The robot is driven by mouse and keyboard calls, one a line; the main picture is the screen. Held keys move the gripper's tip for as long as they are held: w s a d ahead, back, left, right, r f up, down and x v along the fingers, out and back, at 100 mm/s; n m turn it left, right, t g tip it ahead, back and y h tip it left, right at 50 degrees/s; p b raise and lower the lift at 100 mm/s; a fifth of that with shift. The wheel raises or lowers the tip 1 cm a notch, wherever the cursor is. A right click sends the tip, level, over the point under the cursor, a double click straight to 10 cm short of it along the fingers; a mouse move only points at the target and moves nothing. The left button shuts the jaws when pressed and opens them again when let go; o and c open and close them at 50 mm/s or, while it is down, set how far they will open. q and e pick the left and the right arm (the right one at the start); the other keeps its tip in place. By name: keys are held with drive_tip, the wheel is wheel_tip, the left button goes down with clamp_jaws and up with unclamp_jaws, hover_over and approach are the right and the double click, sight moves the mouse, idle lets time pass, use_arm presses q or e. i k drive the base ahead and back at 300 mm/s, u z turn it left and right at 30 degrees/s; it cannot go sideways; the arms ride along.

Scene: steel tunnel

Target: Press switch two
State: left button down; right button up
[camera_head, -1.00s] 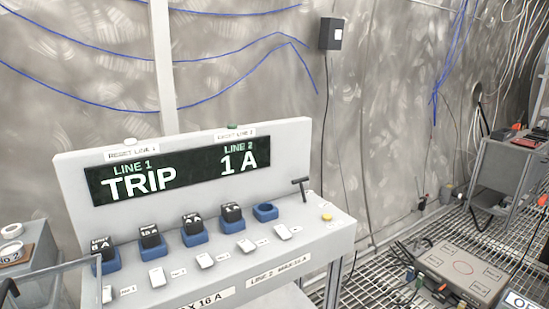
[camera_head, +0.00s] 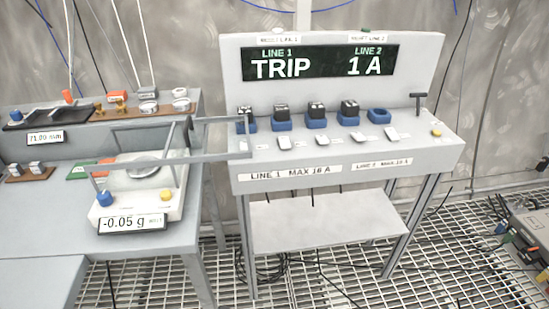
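The control panel (camera_head: 335,158) stands in the upper middle of the head view. Its display (camera_head: 320,62) reads LINE 1 TRIP and LINE 2 1 A. A row of small white switches lies along its front ledge. Switch two, second from the left (camera_head: 284,142), is in plain view; its small label is too blurred to read now. Neither of my grippers is in view.
A grey bar frame (camera_head: 215,156) reaches from the scale (camera_head: 135,200), which reads -0.05 g, to the panel's left end. A black T-handle (camera_head: 418,103) and yellow button (camera_head: 436,132) are at the panel's right. A shelf (camera_head: 325,225) sits below; grating floor lies in front.

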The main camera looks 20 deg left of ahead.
sight(284, 142)
drive_tip(key=k, duration=0.8)
drive_tip(key=z, duration=0.65)
drive_tip(key=i, duration=1.8)
drive_tip(key=u, duration=0.95)
drive_tip(key=i, duration=0.3)
drive_tip(key=u, duration=0.3)
